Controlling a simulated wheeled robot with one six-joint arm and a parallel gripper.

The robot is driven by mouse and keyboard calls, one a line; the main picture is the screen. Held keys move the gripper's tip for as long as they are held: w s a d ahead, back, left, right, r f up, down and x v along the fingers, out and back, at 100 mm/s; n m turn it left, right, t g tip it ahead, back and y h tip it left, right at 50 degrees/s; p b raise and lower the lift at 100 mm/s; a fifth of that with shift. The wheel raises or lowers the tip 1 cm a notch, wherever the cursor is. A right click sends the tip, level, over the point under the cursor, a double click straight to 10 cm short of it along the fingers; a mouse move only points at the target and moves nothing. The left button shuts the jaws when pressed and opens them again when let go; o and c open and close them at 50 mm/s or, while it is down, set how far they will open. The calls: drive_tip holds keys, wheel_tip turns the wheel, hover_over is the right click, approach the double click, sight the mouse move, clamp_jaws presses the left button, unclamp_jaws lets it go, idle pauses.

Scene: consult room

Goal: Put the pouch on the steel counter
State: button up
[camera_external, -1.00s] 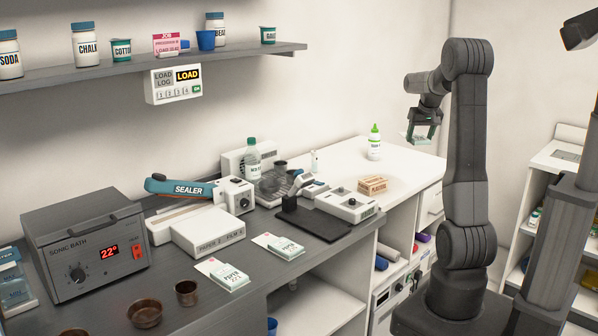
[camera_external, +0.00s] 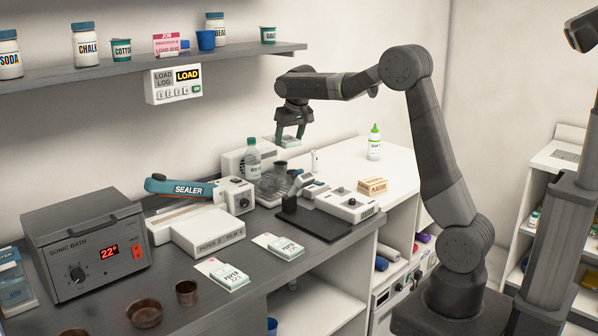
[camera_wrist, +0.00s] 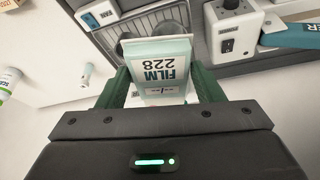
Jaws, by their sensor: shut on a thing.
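The pouch (camera_wrist: 162,68), pale with a teal band and marked FILM 228, is held between my gripper's green fingers (camera_wrist: 160,84) in the wrist view. In the external view my gripper (camera_external: 290,137) points down and holds the pouch (camera_external: 287,144) in the air, near the back of the worktops and above the wire rack area. The steel counter (camera_external: 172,262) is the dark grey top running from the left to the middle. The pouch appears clear of any surface.
On the steel counter are a sonic bath (camera_external: 85,245), a sealer (camera_external: 190,189), a white box (camera_external: 208,232), two packet stacks (camera_external: 278,246), a bottle (camera_external: 252,160) and metal bowls (camera_external: 144,313). A white worktop (camera_external: 398,170) adjoins at right. A shelf (camera_external: 150,68) hangs above.

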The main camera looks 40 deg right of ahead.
drive_tip(key=a+n, duration=0.1)
drive_tip(key=a, duration=1.3)
drive_tip(key=n+y, duration=0.1)
drive_tip(key=n, duration=0.1)
hover_over(220, 224)
drive_tip(key=s, duration=0.1)
drive_tip(key=f, duration=0.6)
drive_tip(key=f+p, duration=0.1)
drive_tip(key=f, duration=0.5)
drive_tip(key=shift+s+p, duration=0.2)
drive_tip(key=shift+p, duration=0.1)
drive_tip(key=shift+t, duration=0.3)
drive_tip(key=shift+f+p, duration=0.3)
drive_tip(key=shift+f, duration=2.25)
drive_tip(key=shift+f, duration=0.2)
drive_tip(key=o, duration=1)
drive_tip(key=shift+c, duration=0.2)
drive_tip(key=shift+r, duration=0.1)
